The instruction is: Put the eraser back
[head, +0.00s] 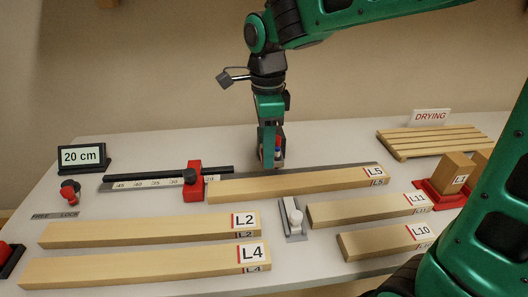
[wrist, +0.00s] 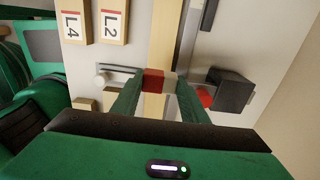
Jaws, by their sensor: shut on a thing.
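My gripper (head: 272,165) points down behind the long wooden board L5 (head: 300,183), toward the back of the bench. I cannot tell whether the block touches anything below.
A ruler fence with a red stop (head: 194,182) lies left of L5. Boards L2 (head: 140,230) and L4 (head: 130,268) lie front left, L11 (head: 355,209) and L10 (head: 375,241) front right. A clamp (head: 295,217) stands between. A slatted drying rack (head: 425,141) is back right.

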